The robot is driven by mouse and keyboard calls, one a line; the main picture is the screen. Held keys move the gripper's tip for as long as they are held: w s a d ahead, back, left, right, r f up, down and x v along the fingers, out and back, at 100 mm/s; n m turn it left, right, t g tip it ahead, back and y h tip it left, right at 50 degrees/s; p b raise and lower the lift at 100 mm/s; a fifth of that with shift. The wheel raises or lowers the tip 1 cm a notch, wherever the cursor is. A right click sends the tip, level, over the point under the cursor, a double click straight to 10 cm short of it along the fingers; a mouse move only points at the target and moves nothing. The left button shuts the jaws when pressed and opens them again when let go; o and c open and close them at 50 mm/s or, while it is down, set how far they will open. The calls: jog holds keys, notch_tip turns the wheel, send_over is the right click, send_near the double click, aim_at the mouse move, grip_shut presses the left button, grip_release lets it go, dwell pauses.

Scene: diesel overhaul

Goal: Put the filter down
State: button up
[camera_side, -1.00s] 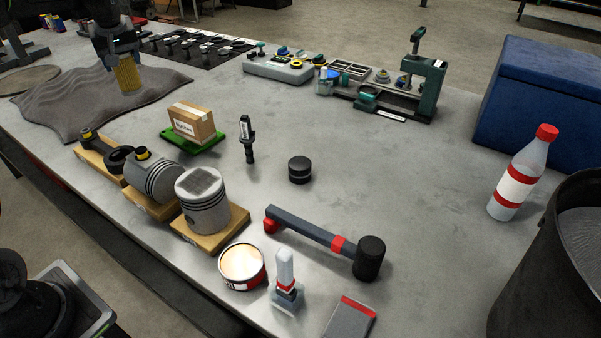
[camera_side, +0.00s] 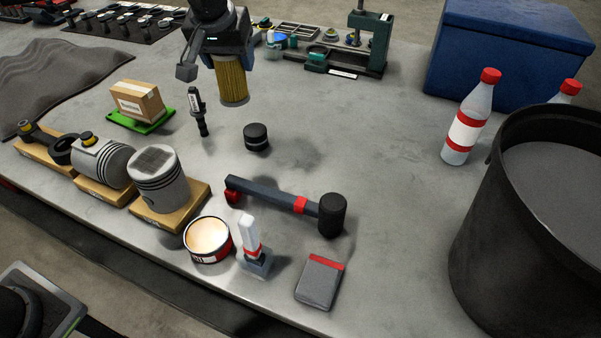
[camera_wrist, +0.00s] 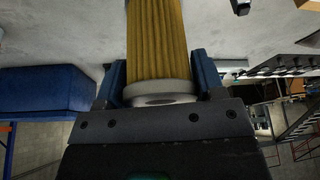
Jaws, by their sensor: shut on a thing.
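The filter (camera_side: 232,82) is a yellow pleated cylinder. My gripper (camera_side: 224,58) is shut on its upper end and holds it upright above the grey bench, to the right of the black injector-like part. In the wrist view the filter (camera_wrist: 160,42) stands between the two blue fingers of my gripper (camera_wrist: 161,84), with its pale end cap close to the palm. The filter's lower end appears clear of the bench top.
A black cylindrical part (camera_side: 256,137) stands just in front. A bottle (camera_side: 468,122) and black bin (camera_side: 535,210) are right. The bench middle right is clear.

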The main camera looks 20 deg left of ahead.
aim_at(242, 83)
jog(key=shift+m, duration=0.3)
jog(key=d+f, duration=0.2)
jog(key=f, duration=0.1)
jog(key=s+d+f, duration=0.1)
jog(key=f, duration=0.1)
jog(key=shift+w+d+f, duration=0.1)
jog(key=shift+d+f, duration=5.4)
jog(key=shift+d, duration=0.15)
jog(key=o, duration=1)
jog(key=shift+f, duration=0.15)
jog(key=v, duration=1.2)
jog(key=shift+a+r, duration=0.15)
jog(key=shift+r, duration=0.05)
